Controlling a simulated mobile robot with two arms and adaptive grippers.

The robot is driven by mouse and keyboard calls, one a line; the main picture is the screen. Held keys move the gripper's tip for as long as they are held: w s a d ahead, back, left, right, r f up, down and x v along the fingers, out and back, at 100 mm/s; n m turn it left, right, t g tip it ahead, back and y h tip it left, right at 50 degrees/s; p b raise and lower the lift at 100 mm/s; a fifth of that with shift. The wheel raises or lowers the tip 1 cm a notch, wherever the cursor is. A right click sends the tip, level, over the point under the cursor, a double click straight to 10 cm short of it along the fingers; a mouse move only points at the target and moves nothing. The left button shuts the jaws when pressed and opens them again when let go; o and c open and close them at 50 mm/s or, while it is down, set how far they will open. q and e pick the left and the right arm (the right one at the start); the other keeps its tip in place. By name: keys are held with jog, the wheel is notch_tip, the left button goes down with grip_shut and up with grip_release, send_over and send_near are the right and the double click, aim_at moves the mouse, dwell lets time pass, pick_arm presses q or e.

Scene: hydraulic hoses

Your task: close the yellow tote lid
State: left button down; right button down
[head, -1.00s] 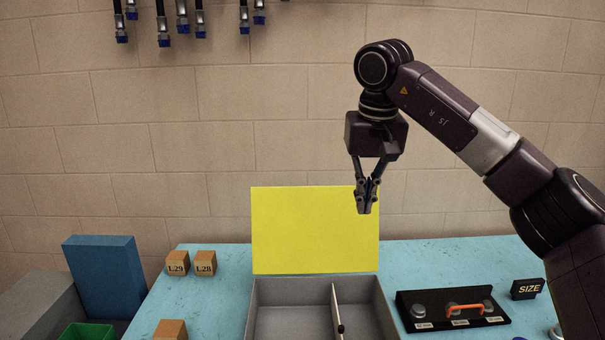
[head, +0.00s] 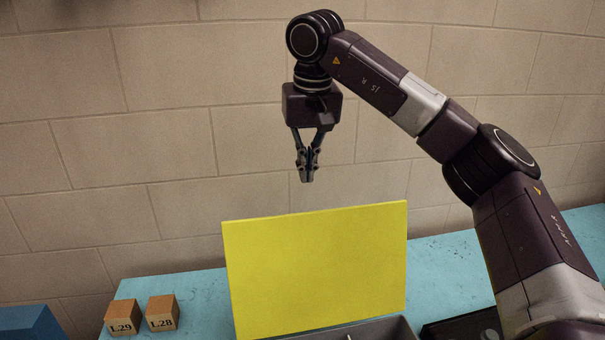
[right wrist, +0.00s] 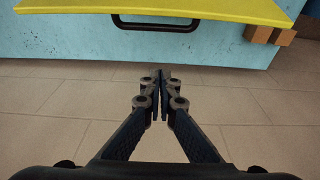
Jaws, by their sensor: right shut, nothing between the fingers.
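The yellow lid (head: 318,268) stands raised, roughly upright, at the back of the grey tote (head: 398,328). Only a strip of the tote shows at the bottom of the head view. My right gripper (head: 307,178) points down, shut and empty, and appears above the lid's top edge, apart from it. In the right wrist view the shut fingertips (right wrist: 161,76) hang over tiled floor, with the yellow lid (right wrist: 215,7) at the top of the picture. A dark handle-shaped bar (right wrist: 155,27) shows below the lid's edge. My left gripper is not in view.
Wooden blocks L29 (head: 122,317) and L28 (head: 162,313) sit on the blue table (head: 205,290) left of the lid. A blue block (head: 28,322) is at lower left. A dark panel (head: 462,328) lies right of the tote. A brick wall (head: 180,150) stands behind.

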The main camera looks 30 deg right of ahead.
notch_tip(320, 180, down, 8)
jog(key=s+p, duration=0.2)
jog(key=p, duration=0.2)
jog(key=shift+a+r, duration=0.2)
jog(key=shift+r, duration=0.05)
jog(key=shift+s, duration=0.1)
